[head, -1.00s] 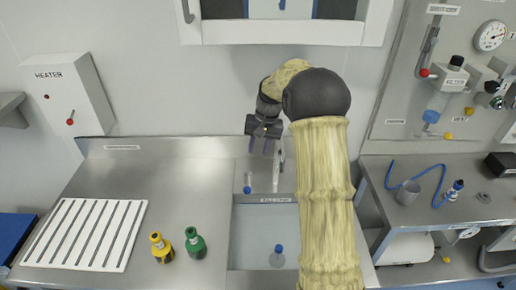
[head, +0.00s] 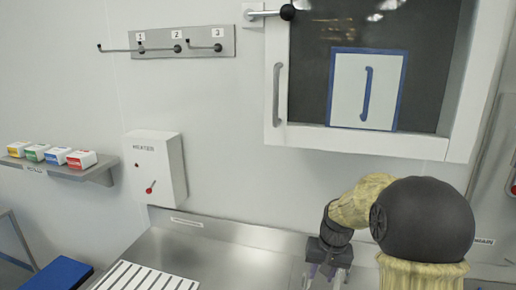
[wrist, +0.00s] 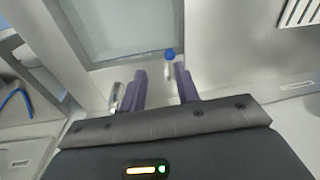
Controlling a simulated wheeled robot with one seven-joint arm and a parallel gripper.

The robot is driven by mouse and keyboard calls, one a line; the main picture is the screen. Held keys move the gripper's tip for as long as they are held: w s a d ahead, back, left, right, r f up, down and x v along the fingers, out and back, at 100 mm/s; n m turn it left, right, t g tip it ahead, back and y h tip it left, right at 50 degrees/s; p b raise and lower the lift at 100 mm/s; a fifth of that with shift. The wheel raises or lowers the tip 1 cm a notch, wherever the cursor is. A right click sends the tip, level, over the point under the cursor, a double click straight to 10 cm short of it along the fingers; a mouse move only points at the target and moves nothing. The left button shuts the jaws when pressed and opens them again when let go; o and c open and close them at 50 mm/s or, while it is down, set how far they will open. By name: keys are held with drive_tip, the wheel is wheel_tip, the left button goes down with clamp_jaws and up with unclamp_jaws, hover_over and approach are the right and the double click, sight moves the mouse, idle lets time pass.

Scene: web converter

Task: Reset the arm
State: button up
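My gripper (head: 327,274) hangs in front of the back wall above the steel counter (head: 200,257), at the lower right of the head view. In the wrist view its two purple fingers (wrist: 160,88) stand apart with nothing between them. Beyond the fingers lie the sink basin (wrist: 115,25) and a tap with a blue knob (wrist: 169,54). The tap is apart from the fingers as far as I can tell.
A heater box (head: 157,168) with a red knob is on the wall. A cabinet (head: 360,148) with a dark window hangs above my arm. A shelf (head: 60,168) with small coloured boxes is at left. A white slotted rack (head: 140,277) lies on the counter.

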drive_tip(key=s+a+f+n+t, duration=0.1)
drive_tip(key=s+a+n, duration=0.1)
drive_tip(key=s, duration=1.5)
drive_tip(key=shift+s+f+h, duration=0.2)
drive_tip(key=shift+f+h, duration=0.2)
